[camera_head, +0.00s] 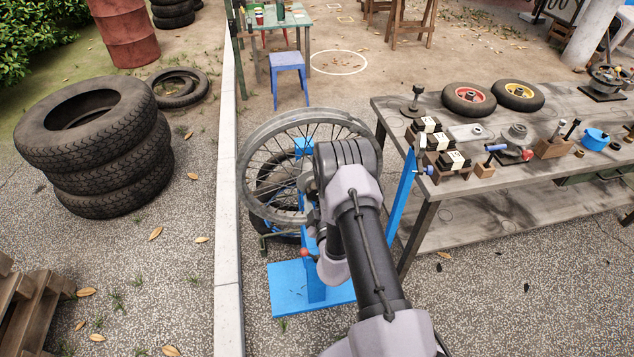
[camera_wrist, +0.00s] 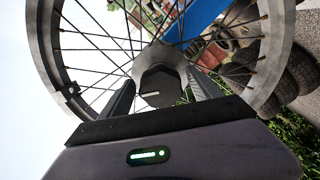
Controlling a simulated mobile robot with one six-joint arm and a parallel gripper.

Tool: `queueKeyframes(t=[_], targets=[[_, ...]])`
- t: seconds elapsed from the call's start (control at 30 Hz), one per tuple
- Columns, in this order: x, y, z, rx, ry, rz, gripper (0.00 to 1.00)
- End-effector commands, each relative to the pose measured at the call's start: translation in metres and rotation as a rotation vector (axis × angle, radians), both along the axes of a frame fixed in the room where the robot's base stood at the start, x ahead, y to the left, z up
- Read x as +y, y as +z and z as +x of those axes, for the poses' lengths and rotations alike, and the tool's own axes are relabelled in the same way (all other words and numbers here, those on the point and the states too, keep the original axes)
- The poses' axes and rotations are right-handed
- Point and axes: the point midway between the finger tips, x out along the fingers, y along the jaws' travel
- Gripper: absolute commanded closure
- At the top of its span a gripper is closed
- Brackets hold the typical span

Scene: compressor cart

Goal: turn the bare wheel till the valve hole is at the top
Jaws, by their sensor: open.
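The bare spoked wheel (camera_head: 246,178) stands upright on a blue stand (camera_head: 287,288) in the head view, partly behind my arm. In the wrist view its grey rim (camera_wrist: 45,50) and thin spokes fill much of the picture. The hub with a dark faceted end (camera_wrist: 160,82) lies between the two fingers of my gripper (camera_wrist: 162,92), which is open; whether the fingers touch it I cannot tell. A small dark piece (camera_wrist: 72,90) sits on the rim at the left of the wrist view. I cannot make out the valve hole.
A workbench (camera_head: 400,112) with tools and two small wheels stands close on the right. Stacked tyres (camera_head: 105,185) are at the left, beyond a pale kerb (camera_head: 228,230). A blue stool (camera_head: 288,62) stands behind. The paved ground left of the stand is mostly clear.

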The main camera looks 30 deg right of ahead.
Motion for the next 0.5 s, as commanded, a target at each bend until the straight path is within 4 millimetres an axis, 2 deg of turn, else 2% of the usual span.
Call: queueKeyframes(t=[0.33,0.5], targets=[[0.0015,0.0000,0.0008,0.001,-0.001,-0.001,0.27],[0.0014,0.0000,0.0008,0.001,-0.001,-0.001,0.60]])
